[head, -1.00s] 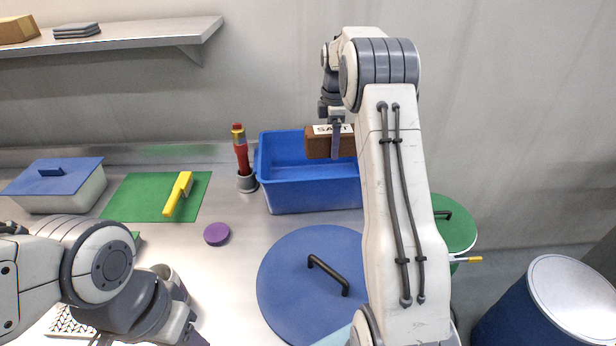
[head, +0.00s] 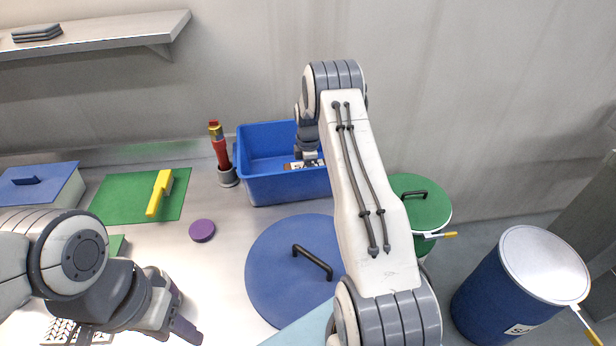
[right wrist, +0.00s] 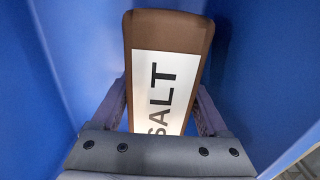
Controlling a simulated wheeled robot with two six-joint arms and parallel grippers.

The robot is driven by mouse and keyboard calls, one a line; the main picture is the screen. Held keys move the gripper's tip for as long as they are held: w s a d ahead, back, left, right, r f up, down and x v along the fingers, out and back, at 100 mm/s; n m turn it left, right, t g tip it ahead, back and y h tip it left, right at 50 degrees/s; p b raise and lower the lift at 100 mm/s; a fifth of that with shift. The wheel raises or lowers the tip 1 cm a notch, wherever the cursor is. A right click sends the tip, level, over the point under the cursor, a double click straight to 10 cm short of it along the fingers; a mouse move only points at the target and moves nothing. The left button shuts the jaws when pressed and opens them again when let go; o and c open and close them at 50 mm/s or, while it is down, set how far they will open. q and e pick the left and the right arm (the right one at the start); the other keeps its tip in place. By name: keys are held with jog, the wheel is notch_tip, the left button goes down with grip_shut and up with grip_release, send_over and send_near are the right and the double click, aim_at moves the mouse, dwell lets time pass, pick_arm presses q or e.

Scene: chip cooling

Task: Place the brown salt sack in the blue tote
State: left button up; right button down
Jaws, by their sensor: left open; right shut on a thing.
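The blue tote (head: 290,187) stands on the steel counter against the back wall. The brown salt sack (head: 291,166) shows inside the tote's opening in the head view, mostly hidden by the tote wall and my right arm. In the right wrist view the brown sack (right wrist: 168,32) with its white SALT label sits between the fingers of my right gripper (right wrist: 160,108), with blue tote walls on both sides. My right gripper is shut on the sack. My left gripper (head: 188,318) is open and empty, low at the left over the counter.
A red bottle (head: 219,146) in a grey holder stands just left of the tote. A blue round lid (head: 270,270) lies in front of it. Drums stand at right.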

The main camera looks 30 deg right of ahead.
jog(key=shift+f, duration=0.75)
jog(key=shift+f, duration=0.2)
jog(key=shift+c, duration=0.8)
grip_release()
